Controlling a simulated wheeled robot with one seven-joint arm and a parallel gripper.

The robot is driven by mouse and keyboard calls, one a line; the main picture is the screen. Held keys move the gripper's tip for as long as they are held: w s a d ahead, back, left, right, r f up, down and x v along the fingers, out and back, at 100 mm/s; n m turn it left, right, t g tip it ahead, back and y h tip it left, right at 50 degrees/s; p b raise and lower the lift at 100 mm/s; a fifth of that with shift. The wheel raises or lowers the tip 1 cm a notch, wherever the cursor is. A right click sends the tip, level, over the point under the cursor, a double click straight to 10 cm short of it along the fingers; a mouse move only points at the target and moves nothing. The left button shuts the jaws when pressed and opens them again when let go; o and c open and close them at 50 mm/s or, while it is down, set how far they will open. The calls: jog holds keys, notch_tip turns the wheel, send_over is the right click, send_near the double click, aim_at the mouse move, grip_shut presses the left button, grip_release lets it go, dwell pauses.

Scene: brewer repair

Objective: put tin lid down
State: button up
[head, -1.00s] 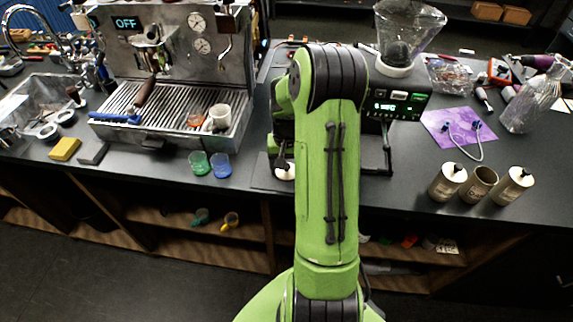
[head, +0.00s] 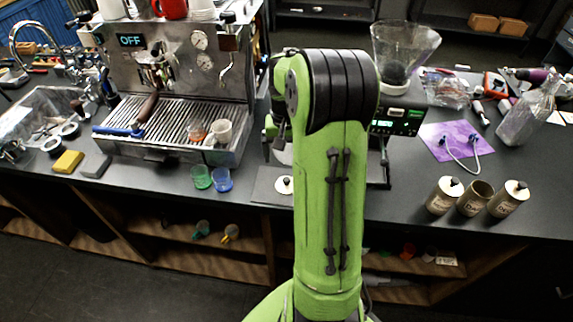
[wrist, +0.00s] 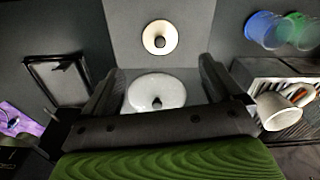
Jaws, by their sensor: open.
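The tin lid, a small cream disc with a black knob (head: 284,185), lies flat on a grey mat (head: 265,190) at the counter's front, partly beside my arm. In the wrist view the lid (wrist: 150,45) is beyond the fingertips, apart from them. My gripper (wrist: 160,72) is open and empty; in the head view its dark fingers (head: 280,133) show above and behind the lid, mostly hidden by my arm. Three tins stand at the right: the middle tin (head: 474,200) is open, the outer two have knobbed lids.
A larger white disc with a dark knob (wrist: 155,92) lies below between my fingers. A green cup (head: 201,178) and blue cup (head: 222,180) stand left of the mat. The espresso machine (head: 175,75) is left; the grinder (head: 400,119) is right, behind my arm.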

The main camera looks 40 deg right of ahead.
jog(key=s+a+r+n+t+h, duration=0.2)
jog(key=s+a+r+n, duration=0.2)
jog(key=a+r, duration=0.75)
jog(key=s+a+n+t+y, duration=0.2)
jog(key=s+a+n+t, duration=0.1)
jog(key=s+a, duration=0.8)
jog(key=shift+s+a+r+n+t, duration=0.25)
jog(key=shift+n+t, duration=0.05)
jog(key=shift+n, duration=0.5)
jog(key=shift+d, duration=0.1)
